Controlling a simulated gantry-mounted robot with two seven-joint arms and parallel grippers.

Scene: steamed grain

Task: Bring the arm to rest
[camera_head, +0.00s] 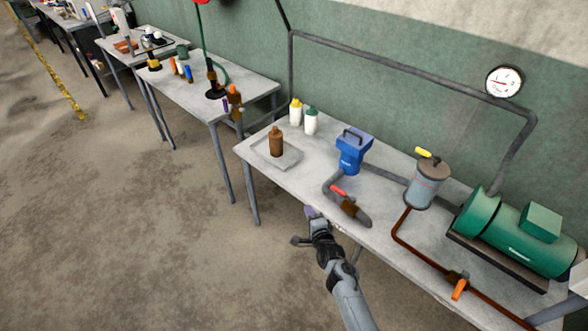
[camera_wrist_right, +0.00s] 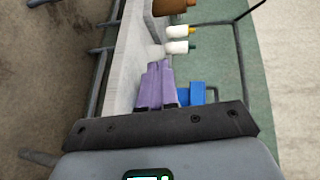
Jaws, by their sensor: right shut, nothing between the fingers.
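My right gripper (camera_head: 311,213) is in front of the near edge of the grey workbench (camera_head: 262,151), below the red-handled valve. In the right wrist view, its two purple fingers (camera_wrist_right: 157,84) are together with nothing between them. They point along the bench's edge toward the bottles. My right arm comes in from the bottom of the head view. My left gripper is in neither view.
The bench holds a brown bottle (camera_head: 276,141) on a tray (camera_head: 293,159), two white bottles (camera_head: 303,117), a blue device (camera_head: 353,149), a red-handled valve (camera_head: 346,200), a grey canister (camera_head: 427,182) and a green motor (camera_head: 514,233). Open floor (camera_head: 130,240) lies left.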

